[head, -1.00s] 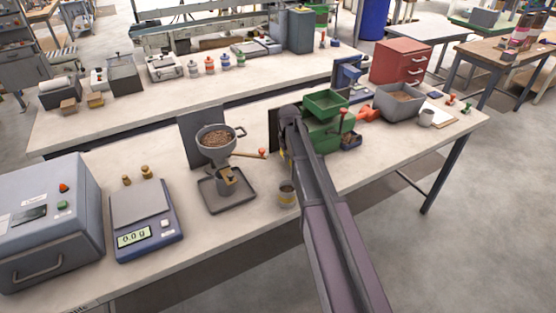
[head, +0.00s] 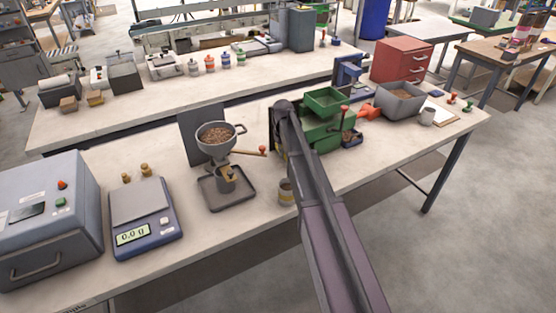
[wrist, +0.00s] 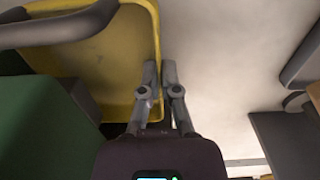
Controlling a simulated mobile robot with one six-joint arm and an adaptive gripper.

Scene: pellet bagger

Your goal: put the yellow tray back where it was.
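The yellow tray (wrist: 110,60) fills the upper left of the wrist view, close to the camera, with its right wall running down towards my fingers. My gripper (wrist: 159,72) has its two fingers close together, one on each side of that wall, and looks shut on it. In the head view my arm hides nearly all of the gripper and the tray. The place where the tray was is not marked in these frames.
The green machine (head: 325,135) with its hopper stands beside my arm. A small can (head: 286,192), a hopper stand on a dark tray (head: 228,207) and a blue scale (head: 145,236) stand to the left. A grey bin (head: 402,106) stands to the right. The bench's front strip is clear.

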